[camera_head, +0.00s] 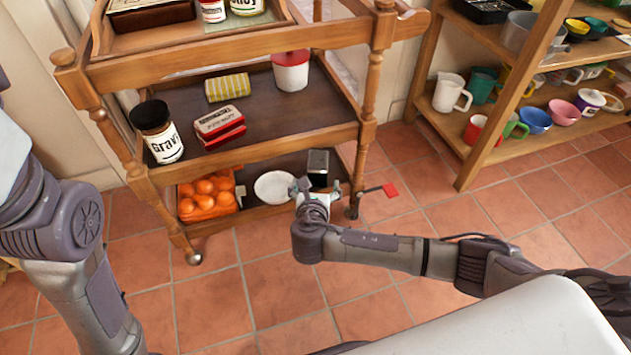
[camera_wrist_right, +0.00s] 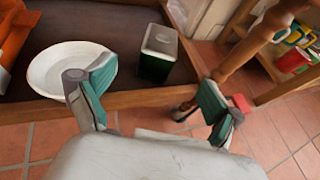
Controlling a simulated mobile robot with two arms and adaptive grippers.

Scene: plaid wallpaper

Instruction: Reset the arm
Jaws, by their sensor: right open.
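My right gripper (camera_head: 318,190) is at the front edge of the trolley's bottom shelf. In the right wrist view its two fingers (camera_wrist_right: 155,88) stand wide apart with nothing between them. The left finger overlaps the view of a white bowl (camera_wrist_right: 68,68), and a dark green box with a pale top (camera_wrist_right: 156,54) stands beyond the gap. My right arm reaches in from the right, low over the floor. My left arm (camera_head: 70,225) runs down the left side; its gripper is outside the picture.
A red-tipped dark piece (camera_head: 390,190) is right of the gripper. A mug shelf (camera_head: 482,150) stands right. Tiled floor is open in front.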

